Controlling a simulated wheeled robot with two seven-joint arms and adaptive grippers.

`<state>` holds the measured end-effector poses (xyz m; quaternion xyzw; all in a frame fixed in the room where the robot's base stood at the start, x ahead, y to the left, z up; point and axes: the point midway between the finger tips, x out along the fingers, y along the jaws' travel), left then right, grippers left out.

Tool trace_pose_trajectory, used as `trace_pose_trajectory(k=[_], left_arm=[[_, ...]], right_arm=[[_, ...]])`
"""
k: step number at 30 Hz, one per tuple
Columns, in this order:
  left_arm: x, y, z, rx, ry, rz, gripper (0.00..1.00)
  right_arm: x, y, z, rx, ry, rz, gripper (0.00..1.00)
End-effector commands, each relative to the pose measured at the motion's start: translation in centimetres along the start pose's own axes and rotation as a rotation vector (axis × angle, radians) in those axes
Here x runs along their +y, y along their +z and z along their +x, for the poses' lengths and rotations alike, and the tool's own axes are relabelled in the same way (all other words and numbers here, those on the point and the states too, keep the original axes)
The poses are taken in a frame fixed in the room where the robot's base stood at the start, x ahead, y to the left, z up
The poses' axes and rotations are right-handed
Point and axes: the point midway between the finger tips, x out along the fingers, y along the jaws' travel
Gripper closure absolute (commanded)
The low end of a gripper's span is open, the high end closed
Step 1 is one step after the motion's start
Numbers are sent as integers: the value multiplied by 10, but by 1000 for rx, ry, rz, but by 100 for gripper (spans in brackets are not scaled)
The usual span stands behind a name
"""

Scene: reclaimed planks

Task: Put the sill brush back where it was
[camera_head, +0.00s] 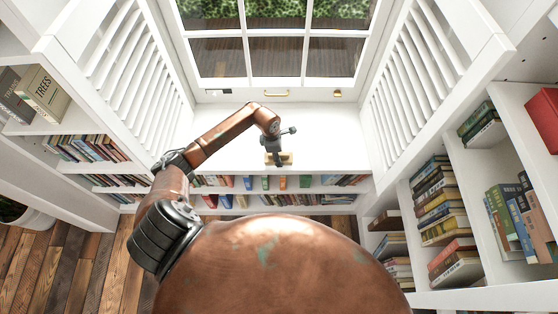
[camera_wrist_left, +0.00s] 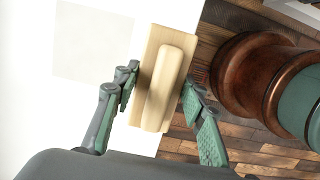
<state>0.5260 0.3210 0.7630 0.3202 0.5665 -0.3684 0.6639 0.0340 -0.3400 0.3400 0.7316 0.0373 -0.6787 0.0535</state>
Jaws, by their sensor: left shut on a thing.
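The sill brush (camera_head: 287,158) is a pale wooden block with a raised grip along its back. In the head view my left gripper (camera_head: 277,155) points down at the front edge of the white window sill (camera_head: 335,140). Whether the brush touches the sill or hangs just above it, I cannot tell. Its underside is hidden. A faint grey square patch (camera_wrist_left: 93,42) shows on the sill in the left wrist view. My right gripper is out of view.
The window (camera_head: 275,55) stands behind the sill, with white slatted shutters (camera_head: 125,65) on both sides. Low shelves of books (camera_head: 275,183) run below the sill's front edge. Bookcases flank both sides. The sill right of the brush is clear.

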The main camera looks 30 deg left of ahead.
Motion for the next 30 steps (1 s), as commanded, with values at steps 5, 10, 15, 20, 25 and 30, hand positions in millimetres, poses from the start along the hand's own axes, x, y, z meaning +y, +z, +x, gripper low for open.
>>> trace_pose_trajectory(k=[5,10,15,20,25,30], left_arm=[[-2,-3,22,-1,-4,0,93],[-2,-3,20,0,-3,0,93],[-2,-4,24,1,-3,1,93],[-2,-4,23,1,-3,0,51],[-2,-4,23,1,-3,0,44],[-2,-3,23,0,-3,0,44]], right_arm=[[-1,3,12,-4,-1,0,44],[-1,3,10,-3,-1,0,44],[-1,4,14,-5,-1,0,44],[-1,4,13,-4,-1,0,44],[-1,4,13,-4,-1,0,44],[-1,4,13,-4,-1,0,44]])
